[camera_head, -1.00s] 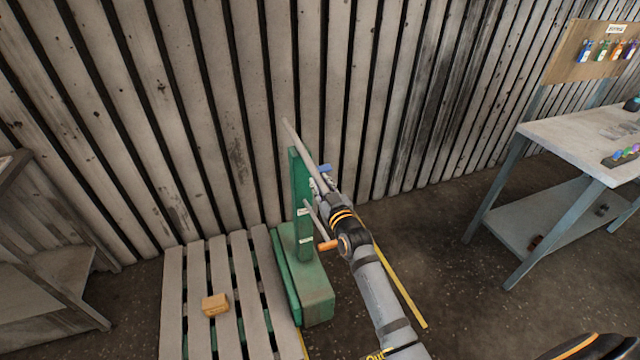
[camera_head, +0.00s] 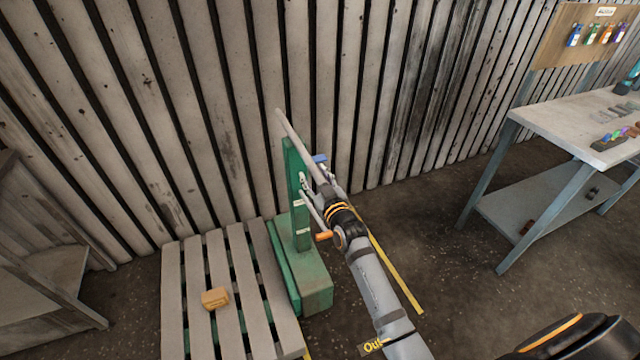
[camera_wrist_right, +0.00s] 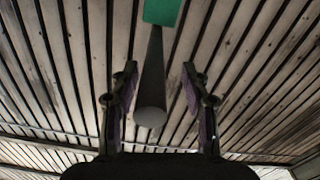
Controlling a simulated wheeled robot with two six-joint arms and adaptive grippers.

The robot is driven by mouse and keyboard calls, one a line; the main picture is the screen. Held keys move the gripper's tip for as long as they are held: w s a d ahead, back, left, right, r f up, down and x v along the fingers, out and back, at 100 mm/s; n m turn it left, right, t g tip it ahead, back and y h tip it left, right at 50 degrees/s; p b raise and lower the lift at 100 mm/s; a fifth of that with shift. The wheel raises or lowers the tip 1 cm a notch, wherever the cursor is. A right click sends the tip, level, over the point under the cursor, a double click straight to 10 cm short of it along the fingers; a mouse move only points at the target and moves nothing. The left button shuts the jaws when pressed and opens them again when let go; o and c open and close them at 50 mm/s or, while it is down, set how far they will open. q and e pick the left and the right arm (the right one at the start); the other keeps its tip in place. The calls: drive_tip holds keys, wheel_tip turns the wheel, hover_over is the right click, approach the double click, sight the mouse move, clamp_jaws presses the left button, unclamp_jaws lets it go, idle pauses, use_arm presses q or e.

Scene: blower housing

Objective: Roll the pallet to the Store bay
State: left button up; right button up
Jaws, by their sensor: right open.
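Green shows between the slats. My right gripper (camera_head: 322,182) is beside the mast. In the right wrist view its two fingers (camera_wrist_right: 155,95) are open, one on each side of a grey bar (camera_wrist_right: 150,85) leading to a green part. Contact cannot be told. My left gripper is out of view.
A plank wall (camera_head: 400,90) stands close behind. A workbench (camera_head: 575,125) with a lower shelf is at right, and a wooden rack (camera_head: 45,285) at left. A yellow floor line (camera_head: 395,272) and an "Out" label (camera_head: 373,346) show near open dark floor.

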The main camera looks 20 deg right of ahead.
drive_tip(key=s, duration=1.1)
drive_tip(key=shift+s+d, duration=0.15)
drive_tip(key=shift+s, duration=0.05)
drive_tip(key=s+d+f+m+g+h, duration=0.1)
drive_tip(key=s+d+f+g, duration=0.1)
drive_tip(key=s+f+g, duration=0.7)
drive_tip(key=s+d+f+m+g+h, duration=0.1)
drive_tip(key=s+f+g, duration=0.45)
drive_tip(key=s, duration=0.75)
drive_tip(key=s+d+f+g, duration=0.1)
drive_tip(key=s+f, duration=0.1)
drive_tip(key=f, duration=1.1)
drive_tip(key=s+d+f, duration=0.1)
drive_tip(key=d+f, duration=0.1)
drive_tip(key=f, duration=1.1)
drive_tip(key=s+f+g, duration=0.1)
drive_tip(key=s+f, duration=1.3)
drive_tip(key=s, duration=0.4)
drive_tip(key=shift+d+f+y+p, duration=0.25)
drive_tip(key=shift+d+y+p, duration=0.05)
